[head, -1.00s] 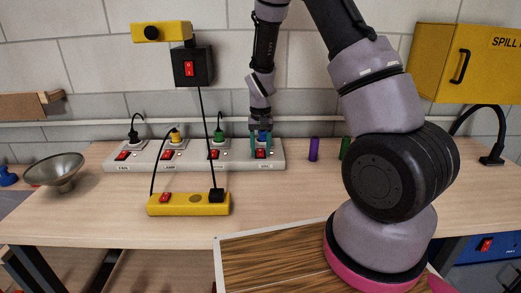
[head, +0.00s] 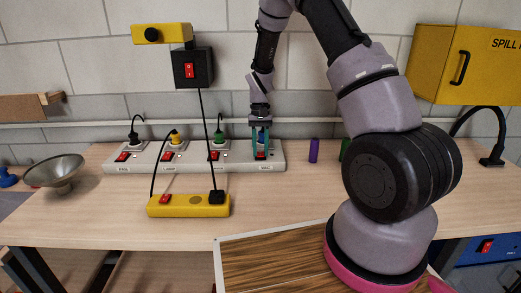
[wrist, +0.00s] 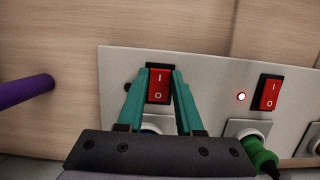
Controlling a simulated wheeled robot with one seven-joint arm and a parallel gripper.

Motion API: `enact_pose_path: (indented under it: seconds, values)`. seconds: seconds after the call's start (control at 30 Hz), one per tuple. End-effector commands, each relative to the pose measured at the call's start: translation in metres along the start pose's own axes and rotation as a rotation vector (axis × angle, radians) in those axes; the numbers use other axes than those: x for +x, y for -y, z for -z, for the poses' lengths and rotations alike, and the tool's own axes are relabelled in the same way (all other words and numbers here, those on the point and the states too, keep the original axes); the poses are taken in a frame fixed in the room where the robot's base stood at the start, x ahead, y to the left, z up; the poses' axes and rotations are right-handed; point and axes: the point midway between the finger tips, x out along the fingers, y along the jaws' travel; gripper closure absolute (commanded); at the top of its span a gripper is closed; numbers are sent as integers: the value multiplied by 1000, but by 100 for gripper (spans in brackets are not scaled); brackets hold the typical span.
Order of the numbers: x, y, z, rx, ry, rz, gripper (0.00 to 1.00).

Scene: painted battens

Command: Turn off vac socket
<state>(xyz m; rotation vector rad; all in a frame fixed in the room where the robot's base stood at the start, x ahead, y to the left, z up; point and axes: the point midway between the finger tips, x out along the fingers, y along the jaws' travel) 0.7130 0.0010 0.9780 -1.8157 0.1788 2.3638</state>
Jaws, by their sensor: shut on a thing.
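The white socket strip (head: 190,164) lies along the back of the bench, with a row of red switches. My gripper (head: 260,154) reaches down at its right-hand socket. In the wrist view, the teal fingers (wrist: 161,72) are shut on a red rocker switch (wrist: 158,86) in a black frame, one finger on each side. The switch shows I and O marks. A dark round spot (wrist: 127,87) beside it is partly behind a finger. A blue plug behind the fingers is mostly hidden. I cannot read this socket's label.
Neighbouring sockets hold green (head: 218,143), yellow (head: 174,143) and black (head: 133,138) plugs. The adjacent switch (wrist: 268,92) has a lit lamp (wrist: 241,97). A yellow power block (head: 180,205) with cords stands in front. Purple (head: 314,150) and green (head: 345,149) cylinders stand right of the strip.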

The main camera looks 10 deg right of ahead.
Motion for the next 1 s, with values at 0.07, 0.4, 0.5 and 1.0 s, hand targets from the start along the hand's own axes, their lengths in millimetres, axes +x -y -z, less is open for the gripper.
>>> enact_pose_path:
  seconds: [0.07, 0.4, 0.5, 1.0]
  values:
    - [0, 0, 0, 0, 0, 0, 100]
    - [0, 0, 0, 0, -1, 0, 35]
    - [-1, 0, 0, 0, -1, 0, 35]
    - [-82, 0, 0, 0, -5, 1, 35]
